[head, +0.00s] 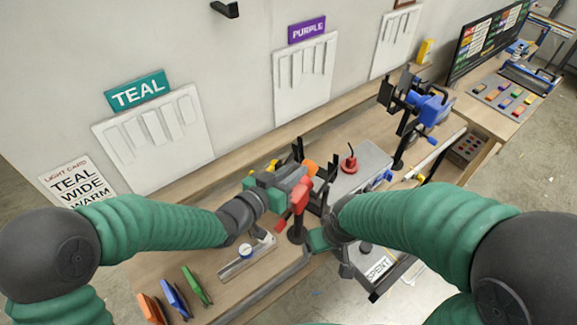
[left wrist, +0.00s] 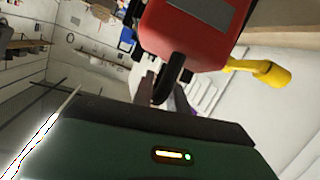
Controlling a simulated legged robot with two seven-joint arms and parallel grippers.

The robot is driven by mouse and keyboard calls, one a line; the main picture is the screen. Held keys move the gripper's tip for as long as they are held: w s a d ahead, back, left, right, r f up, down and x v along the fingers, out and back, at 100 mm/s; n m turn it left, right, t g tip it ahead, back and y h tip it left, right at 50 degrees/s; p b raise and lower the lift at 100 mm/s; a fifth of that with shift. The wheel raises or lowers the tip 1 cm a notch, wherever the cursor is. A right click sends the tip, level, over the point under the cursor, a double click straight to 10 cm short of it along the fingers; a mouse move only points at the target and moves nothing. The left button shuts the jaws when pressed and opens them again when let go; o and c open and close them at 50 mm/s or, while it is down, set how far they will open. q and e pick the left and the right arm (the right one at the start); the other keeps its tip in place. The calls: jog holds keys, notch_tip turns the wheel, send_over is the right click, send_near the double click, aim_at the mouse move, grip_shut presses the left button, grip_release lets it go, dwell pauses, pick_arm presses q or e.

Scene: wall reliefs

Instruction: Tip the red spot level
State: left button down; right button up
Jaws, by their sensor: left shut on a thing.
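The red spot (head: 299,196) stands on a black stand on the bench, with dark flaps around its head. Its red housing (left wrist: 190,35) fills the top of the left wrist view, with a black curved handle (left wrist: 173,78) below and a yellow knob (left wrist: 268,74) at the right. My left gripper (head: 282,186) is at the red spot and shut on its handle; the fingertips are partly hidden. My right gripper (head: 328,238) hangs beside the stand, near the bench's front; its fingers are too unclear to tell open from shut.
A teal-signed relief panel (head: 155,140) and a purple-signed one (head: 304,80) hang on the wall. A blue spot (head: 428,106) stands further right. Orange, blue and green plates (head: 172,299) stand front left. A tray labelled SPENT (head: 378,270) is at the front.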

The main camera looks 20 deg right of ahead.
pick_arm(q)
jog(key=shift+w+d+r+g+y+p, duration=0.1)
jog(key=shift+d+r+g+y+p, duration=0.55)
jog(key=shift+p, duration=0.6)
jog(key=shift+w+d+f+y+p, duration=0.1)
jog(key=shift+d+f+y+p, duration=0.05)
jog(key=shift+f+y+p, duration=0.15)
jog(key=shift+w+f+g, duration=0.1)
jog(key=shift+f+g, duration=0.1)
jog(key=shift+g, duration=0.05)
pick_arm(e)
jog(key=v, duration=0.2)
jog(key=w+v, duration=0.1)
jog(key=v, duration=0.1)
jog(key=shift+s+r, duration=0.1)
jog(key=shift+r, duration=0.3)
